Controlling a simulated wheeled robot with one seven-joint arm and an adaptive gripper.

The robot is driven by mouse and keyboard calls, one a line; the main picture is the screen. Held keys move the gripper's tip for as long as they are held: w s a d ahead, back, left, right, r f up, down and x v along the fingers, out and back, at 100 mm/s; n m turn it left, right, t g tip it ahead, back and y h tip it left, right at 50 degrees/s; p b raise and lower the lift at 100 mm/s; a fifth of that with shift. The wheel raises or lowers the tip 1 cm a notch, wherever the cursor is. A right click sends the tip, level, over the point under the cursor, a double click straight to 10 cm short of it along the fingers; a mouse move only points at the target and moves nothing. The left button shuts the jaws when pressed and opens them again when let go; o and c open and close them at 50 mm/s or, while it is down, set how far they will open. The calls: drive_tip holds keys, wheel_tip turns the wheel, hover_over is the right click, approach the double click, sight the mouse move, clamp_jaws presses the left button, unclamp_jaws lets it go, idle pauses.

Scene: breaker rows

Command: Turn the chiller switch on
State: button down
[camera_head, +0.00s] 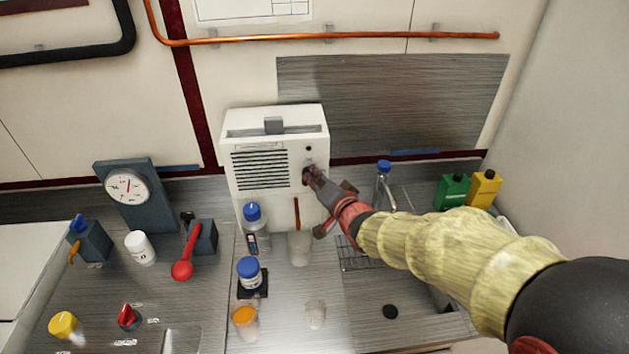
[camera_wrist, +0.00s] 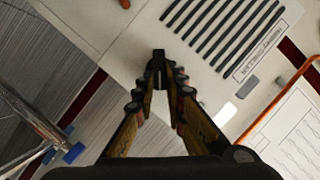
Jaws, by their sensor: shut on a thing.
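The chiller is a white box (camera_head: 316,130) with a dark slotted grille, standing at the back of the counter. Its dark switch (camera_wrist: 158,57) is on the front face, to the right of the grille in the head view and mostly covered by my gripper there. My gripper (camera_head: 309,176) reaches in from the right, touching the front face. In the wrist view my gripper (camera_wrist: 158,82) has its fingertips closed together on the switch. A small dark dot (camera_head: 308,148) sits on the face above the switch. Whether the switch is on or off I cannot tell.
A bottle with a blue cap (camera_head: 252,213) and a white beaker (camera_head: 300,248) stand before the chiller. A gauge box (camera_head: 129,188) and red-knobbed lever (camera_head: 182,271) are left.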

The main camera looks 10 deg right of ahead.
drive_tip(key=m, duration=0.1)
drive_tip(key=m+y, duration=0.1)
drive_tip(key=f+m+t, duration=0.1)
drive_tip(key=m, duration=0.1)
drive_tip(key=shift+d+y, duration=0.25)
drive_tip(key=shift+y, duration=0.15)
drive_tip(key=shift+f+m+t+y, duration=0.15)
drive_tip(key=shift+m+t+y, duration=0.35)
drive_tip(key=shift+m, duration=1)
drive_tip(key=c, duration=1.8)
unclamp_jaws()
drive_tip(key=shift+w, duration=0.1)
drive_tip(key=shift+c, duration=0.2)
drive_tip(key=v, duration=1.2)
